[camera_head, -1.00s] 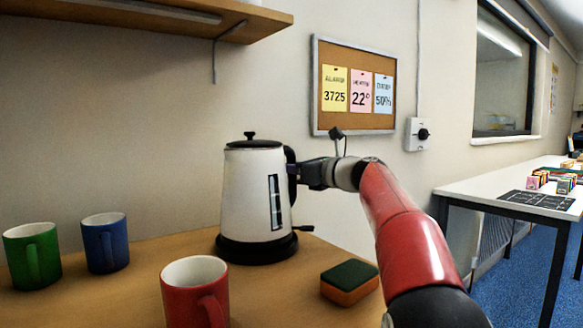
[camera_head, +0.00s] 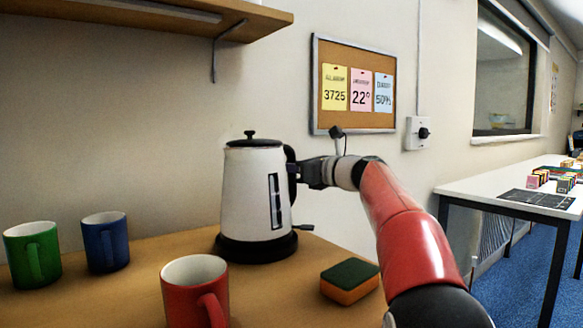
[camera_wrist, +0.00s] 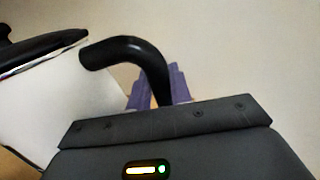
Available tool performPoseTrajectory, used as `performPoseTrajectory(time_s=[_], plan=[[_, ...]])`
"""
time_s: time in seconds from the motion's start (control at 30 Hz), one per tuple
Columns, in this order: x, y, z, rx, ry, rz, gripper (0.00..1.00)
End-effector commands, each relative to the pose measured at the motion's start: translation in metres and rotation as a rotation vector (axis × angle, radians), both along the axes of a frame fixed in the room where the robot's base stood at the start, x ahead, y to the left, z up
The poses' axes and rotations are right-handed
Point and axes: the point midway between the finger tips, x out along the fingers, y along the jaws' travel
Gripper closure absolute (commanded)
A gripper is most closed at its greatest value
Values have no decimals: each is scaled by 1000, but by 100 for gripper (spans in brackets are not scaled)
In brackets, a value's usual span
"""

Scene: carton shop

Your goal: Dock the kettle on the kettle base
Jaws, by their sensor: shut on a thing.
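The white kettle (camera_head: 246,195) with a black lid and black handle stands upright on the wooden counter in the head view. Its bottom meets the round black kettle base (camera_head: 257,249), with a small lever sticking out at the right; I see no gap between them. My gripper (camera_head: 298,173) is shut on the black handle at the kettle's right side. In the wrist view the handle (camera_wrist: 130,50) curves down in front of my gripper (camera_wrist: 158,92), and the kettle's white body (camera_wrist: 60,95) is at the left.
A red mug (camera_head: 192,290) stands in front of the kettle. A green mug (camera_head: 33,255) and a blue mug (camera_head: 106,242) stand at the left. A green and orange sponge (camera_head: 349,282) lies at the front right. A wooden shelf (camera_head: 170,20) hangs above.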

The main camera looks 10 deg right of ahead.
Motion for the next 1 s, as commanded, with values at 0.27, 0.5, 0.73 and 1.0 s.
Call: performPoseTrajectory(time_s=[0.27, 0.5, 0.73, 1.0], plan=[[-1, 1, 1, 4, -4, 0, 100], [-1, 1, -3, 4, -4, 0, 100], [-1, 1, -7, 5, -4, 0, 100], [-1, 1, -9, 4, -3, 1, 70]])
